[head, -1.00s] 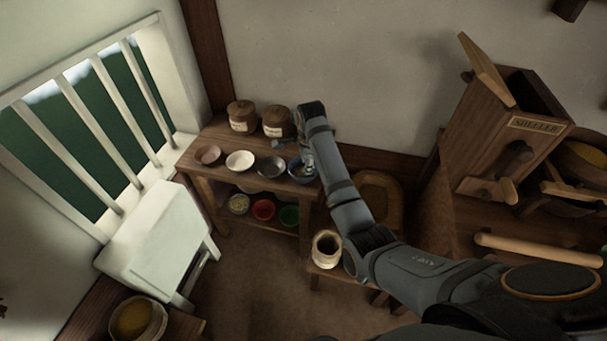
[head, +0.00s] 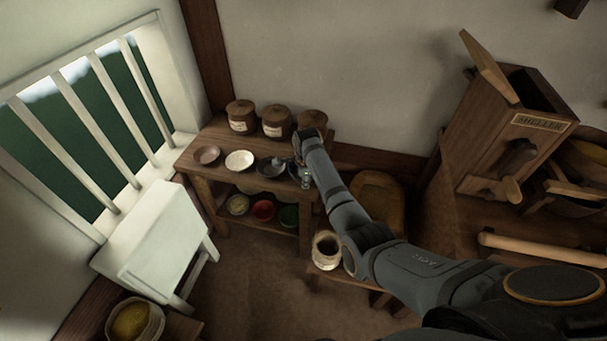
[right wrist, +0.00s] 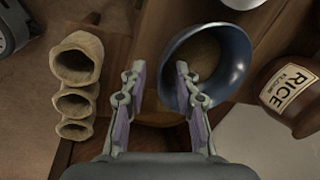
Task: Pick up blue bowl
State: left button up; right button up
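The blue bowl (right wrist: 236,62) is upright on the wooden shelf table, with something brownish inside. In the head view its place at the right end of the bowl row is mostly covered by my right arm. My right gripper (right wrist: 160,72) is open in the right wrist view. Its left finger is outside the bowl and its right finger reaches over the inside, so the left rim lies between them. I cannot tell whether either finger touches the bowl. In the head view the right gripper (head: 304,174) is over the table's right end. My left gripper is not in view.
Pale, grey and brown bowls stand left of it, the pale one (head: 240,160) in the middle. Lidded jars (head: 277,121) stand behind, and a rice jar (right wrist: 291,92) is close to the bowl. Several bowls fill the lower shelf. A beige pot (head: 326,249) stands on a low bench.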

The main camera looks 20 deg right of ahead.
jog(key=shift+c, duration=0.4)
grip_shut()
